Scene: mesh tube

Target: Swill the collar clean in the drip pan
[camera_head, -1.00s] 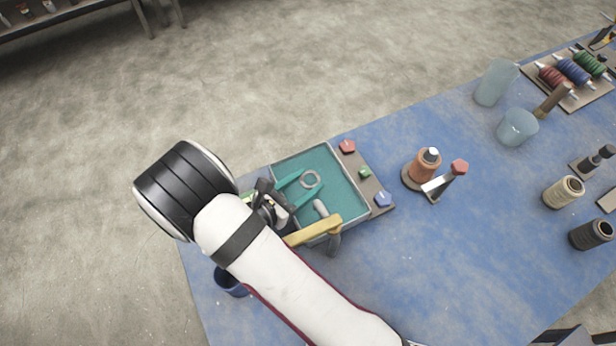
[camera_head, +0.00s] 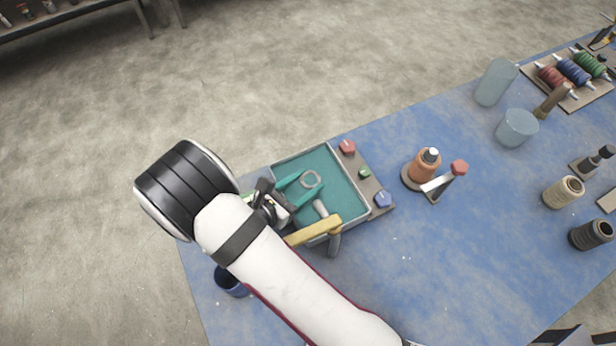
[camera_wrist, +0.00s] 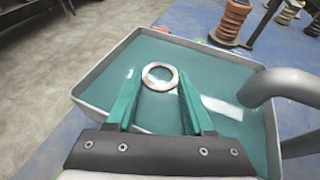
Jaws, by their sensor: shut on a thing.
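The collar (camera_head: 311,179) is a pale metal ring. It lies between the teal fingertips of my gripper (camera_head: 309,182), which is shut on it. The collar also shows in the wrist view (camera_wrist: 160,76), with one finger on each side. Both are over the drip pan (camera_head: 358,205), a shallow grey-rimmed tray with a glossy teal inside; the pan fills most of the wrist view (camera_wrist: 100,72). I cannot tell whether the collar touches the pan's floor or is under a liquid surface.
A yellow bar (camera_head: 313,232) and a grey curved part (camera_wrist: 285,85) stand at the pan's near side. Red, green and blue knobs (camera_head: 383,198) line its right side. An orange spool (camera_head: 425,165) stands further right. The blue table (camera_head: 420,260) is clear at the front centre.

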